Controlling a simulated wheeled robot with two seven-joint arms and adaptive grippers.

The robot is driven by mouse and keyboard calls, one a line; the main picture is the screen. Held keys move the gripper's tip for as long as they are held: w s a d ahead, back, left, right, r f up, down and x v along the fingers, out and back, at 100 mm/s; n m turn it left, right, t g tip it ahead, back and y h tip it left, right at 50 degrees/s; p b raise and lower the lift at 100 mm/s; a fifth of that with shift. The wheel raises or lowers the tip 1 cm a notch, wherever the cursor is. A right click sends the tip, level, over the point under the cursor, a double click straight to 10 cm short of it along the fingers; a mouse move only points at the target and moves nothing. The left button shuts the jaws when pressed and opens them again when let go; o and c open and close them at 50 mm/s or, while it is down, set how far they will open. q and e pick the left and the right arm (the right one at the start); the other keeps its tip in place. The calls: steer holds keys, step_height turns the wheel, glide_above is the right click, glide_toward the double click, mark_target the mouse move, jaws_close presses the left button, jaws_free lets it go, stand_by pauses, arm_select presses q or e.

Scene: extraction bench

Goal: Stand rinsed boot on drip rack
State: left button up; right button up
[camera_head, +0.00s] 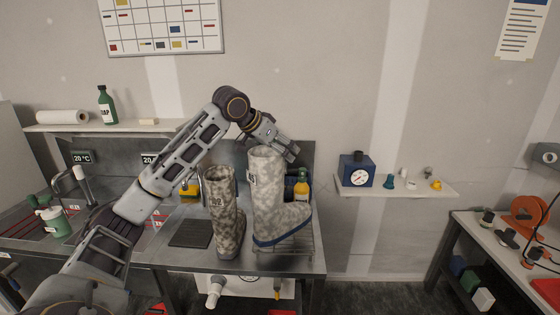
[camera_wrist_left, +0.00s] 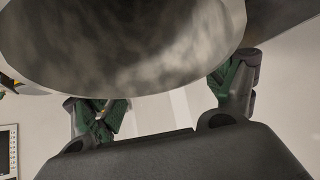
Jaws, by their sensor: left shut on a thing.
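A pale camouflage boot (camera_head: 267,185) with a blue sole stands upright at the drip rack (camera_head: 290,249), a wire frame near the bench's right end. Its toe points right. I cannot tell whether its sole bears on the wires. My left gripper (camera_head: 291,150) is shut on the top of this boot's shaft. In the left wrist view the shaft (camera_wrist_left: 130,45) fills the upper part between the two green-padded fingers (camera_wrist_left: 165,100). A darker, browner camouflage boot (camera_head: 223,215) stands upright on the bench just left of it. My right gripper is not in view.
A yellow bottle (camera_head: 301,188) stands close behind the held boot. A dark mat (camera_head: 191,233) lies left of the darker boot. The sink tap (camera_head: 70,180) and a green-and-white container (camera_head: 54,221) are farther left. A wall shelf (camera_head: 410,190) with a blue gauge box (camera_head: 356,173) is at right.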

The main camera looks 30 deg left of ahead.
arm_select(q)
step_height(320, 180, down, 4)
steer(key=shift+r, duration=0.2)
stand_by(0.6)
steer(key=o, duration=1.9)
steer(key=shift+f, duration=0.15)
steer(key=b+v, duration=0.2)
steer(key=v, duration=1)
